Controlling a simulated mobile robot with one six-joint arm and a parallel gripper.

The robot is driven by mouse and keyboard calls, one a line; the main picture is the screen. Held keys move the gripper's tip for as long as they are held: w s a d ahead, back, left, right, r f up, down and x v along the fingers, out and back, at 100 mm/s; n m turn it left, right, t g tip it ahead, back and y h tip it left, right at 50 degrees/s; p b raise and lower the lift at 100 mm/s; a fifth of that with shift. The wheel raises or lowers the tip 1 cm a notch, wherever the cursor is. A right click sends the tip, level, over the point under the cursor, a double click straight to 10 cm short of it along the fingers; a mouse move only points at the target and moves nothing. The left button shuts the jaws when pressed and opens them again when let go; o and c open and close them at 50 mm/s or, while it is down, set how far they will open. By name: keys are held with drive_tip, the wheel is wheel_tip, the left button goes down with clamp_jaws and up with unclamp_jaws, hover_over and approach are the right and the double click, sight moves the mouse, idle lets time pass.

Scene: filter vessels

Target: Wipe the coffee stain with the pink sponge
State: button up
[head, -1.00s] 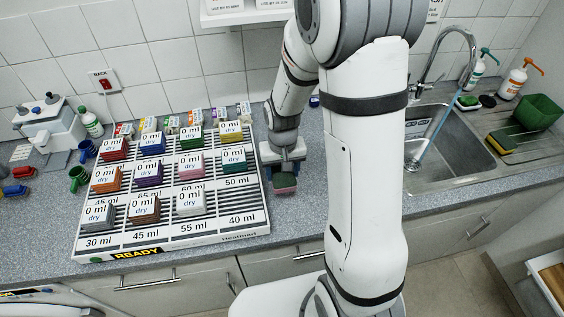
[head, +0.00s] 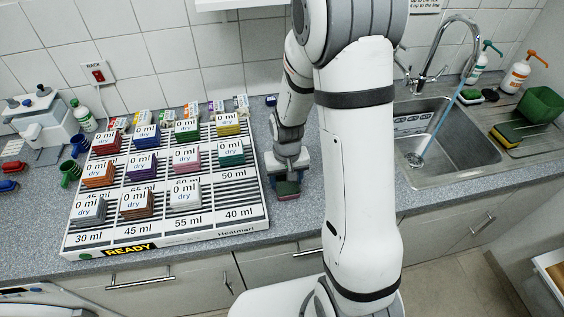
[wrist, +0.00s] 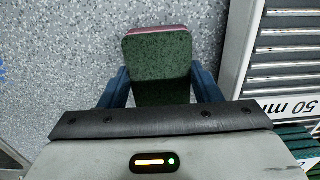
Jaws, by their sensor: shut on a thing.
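My gripper (head: 288,177) points down at the counter, just right of the rack, and is shut on a sponge. The pink sponge (wrist: 158,66) shows its dark green scouring face in the wrist view, with a pink strip along its far edge. The blue fingers (wrist: 162,86) lie along its two sides. In the head view the sponge (head: 288,189) is low over or on the counter; I cannot tell if it touches. No coffee stain is visible; the sponge or my arm may hide it.
The counter (head: 306,205) around the sponge is speckled grey. The slatted rack (head: 245,227) with several labelled sponges stands close on the left. A sink (head: 455,160) with a tap lies right, behind my arm. A green and yellow sponge (head: 507,138) lies on the drainer.

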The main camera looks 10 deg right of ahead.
drive_tip(key=d, duration=0.2)
drive_tip(key=shift+d, duration=0.35)
drive_tip(key=shift+a+f, duration=0.1)
drive_tip(key=shift+f, duration=0.05)
drive_tip(key=shift+a, duration=1.5)
drive_tip(key=shift+w+a+r+p, duration=0.1)
drive_tip(key=shift+a+r+p, duration=0.15)
drive_tip(key=shift+r, duration=0.3)
drive_tip(key=shift+a+r+p, duration=0.15)
drive_tip(key=shift+r+p, duration=0.1)
drive_tip(key=shift+r, duration=0.6)
drive_tip(key=shift+r+p, duration=1.95)
drive_tip(key=shift+r, duration=0.75)
